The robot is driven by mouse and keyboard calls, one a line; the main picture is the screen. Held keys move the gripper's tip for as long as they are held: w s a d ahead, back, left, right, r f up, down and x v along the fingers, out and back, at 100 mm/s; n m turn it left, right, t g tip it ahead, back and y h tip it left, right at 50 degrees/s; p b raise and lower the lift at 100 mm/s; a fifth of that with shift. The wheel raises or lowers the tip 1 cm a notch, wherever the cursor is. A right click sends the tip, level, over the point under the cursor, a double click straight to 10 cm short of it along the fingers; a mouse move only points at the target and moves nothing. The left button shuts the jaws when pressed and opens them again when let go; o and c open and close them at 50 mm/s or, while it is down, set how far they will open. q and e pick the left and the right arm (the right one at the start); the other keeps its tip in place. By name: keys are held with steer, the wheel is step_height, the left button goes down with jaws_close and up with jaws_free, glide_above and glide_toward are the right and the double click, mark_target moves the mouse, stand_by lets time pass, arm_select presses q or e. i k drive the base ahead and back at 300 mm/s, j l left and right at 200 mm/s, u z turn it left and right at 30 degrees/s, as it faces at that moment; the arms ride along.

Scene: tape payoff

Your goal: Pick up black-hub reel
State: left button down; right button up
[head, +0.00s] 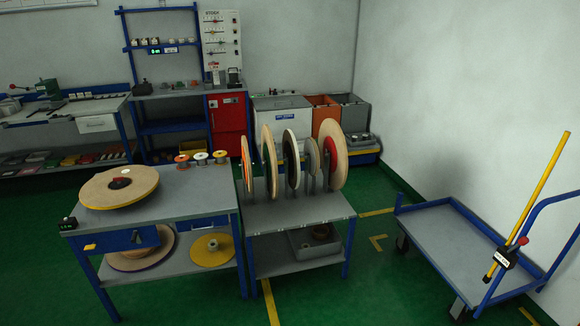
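Several large reels stand upright in a row on the grey rack table (300,212) in the middle of the head view. One of them, third from the left, has a dark, black-looking face (291,160) with a pale rim; I cannot tell for sure that it is the black-hub reel. Another wooden reel (100,192) lies flat on the left workbench, with a dark and red centre. Neither of my grippers is in view.
Small spools (201,158) stand at the back of the left workbench (190,202). Its lower shelf holds a yellow disc (212,250) and a wooden reel. A blue-framed cart (450,240) with a yellow pole stands at right. Green floor is clear between rack and cart.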

mark_target(289, 144)
steer(key=z, duration=2.75)
steer(key=j+u, duration=0.1)
steer(key=u, duration=0.25)
steer(key=j+u, duration=0.1)
steer(key=u, duration=0.25)
steer(key=i+j+u, duration=0.1)
steer(key=u, duration=0.25)
steer(key=i+j+u, duration=0.8)
steer(key=j, duration=0.15)
steer(key=k, duration=0.05)
